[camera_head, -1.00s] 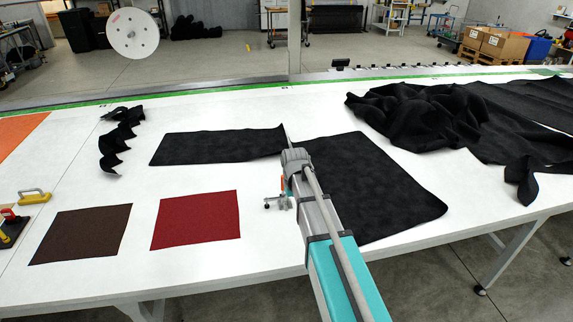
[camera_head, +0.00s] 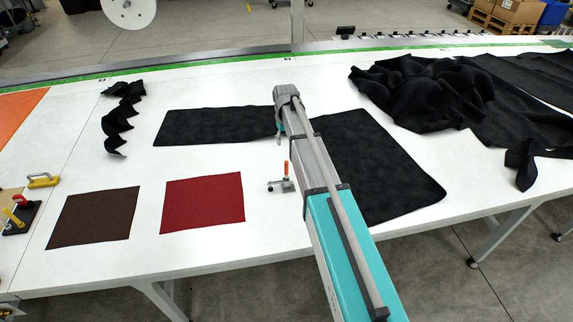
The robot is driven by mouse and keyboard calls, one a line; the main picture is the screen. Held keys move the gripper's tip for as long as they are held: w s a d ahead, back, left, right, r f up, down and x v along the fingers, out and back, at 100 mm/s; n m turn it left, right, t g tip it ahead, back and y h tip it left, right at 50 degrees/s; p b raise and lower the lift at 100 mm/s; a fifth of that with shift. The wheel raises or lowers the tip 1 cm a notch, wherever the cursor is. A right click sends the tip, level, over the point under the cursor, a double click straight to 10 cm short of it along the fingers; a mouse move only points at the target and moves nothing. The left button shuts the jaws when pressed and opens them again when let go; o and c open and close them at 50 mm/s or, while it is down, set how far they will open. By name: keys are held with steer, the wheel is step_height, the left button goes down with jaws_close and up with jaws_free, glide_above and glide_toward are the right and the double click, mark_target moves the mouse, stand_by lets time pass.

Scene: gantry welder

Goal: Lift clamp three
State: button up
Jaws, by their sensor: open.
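A small grey toggle clamp with an orange handle (camera_head: 281,184) stands upright on the white table (camera_head: 200,270), just left of my arm and right of the red fabric square. A yellow-handled clamp (camera_head: 43,181) lies at the left. A dark clamp with red and yellow parts (camera_head: 20,214) sits near the left edge. I see no numbers, so I cannot tell which is clamp three. My teal and grey arm reaches up across the table's middle, passing right of the orange-handled clamp. My gripper cannot be made out; my arm hides whatever lies behind it.
Red (camera_head: 203,203) and brown (camera_head: 94,217) fabric squares lie flat. A black fabric strip (camera_head: 213,126) and a large black panel (camera_head: 385,180) lie beyond and beside my arm. Crumpled black fabric (camera_head: 425,90) covers the back right. White table is free around the orange-handled clamp.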

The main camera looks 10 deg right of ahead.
mark_target(286, 161)
steer(key=shift+d+f, duration=0.15)
steer(key=shift+d, duration=0.05)
steer(key=shift+f+b, duration=0.35)
steer(key=shift+b, duration=0.1)
step_height(286, 161, down, 13)
steer(key=b, duration=1.2)
steer(key=shift+r+b, duration=0.1)
steer(key=shift+b, duration=0.3)
jaws_close()
steer(key=shift+a, duration=0.35)
steer(key=shift+d, duration=0.25)
steer(key=shift+a, duration=0.1)
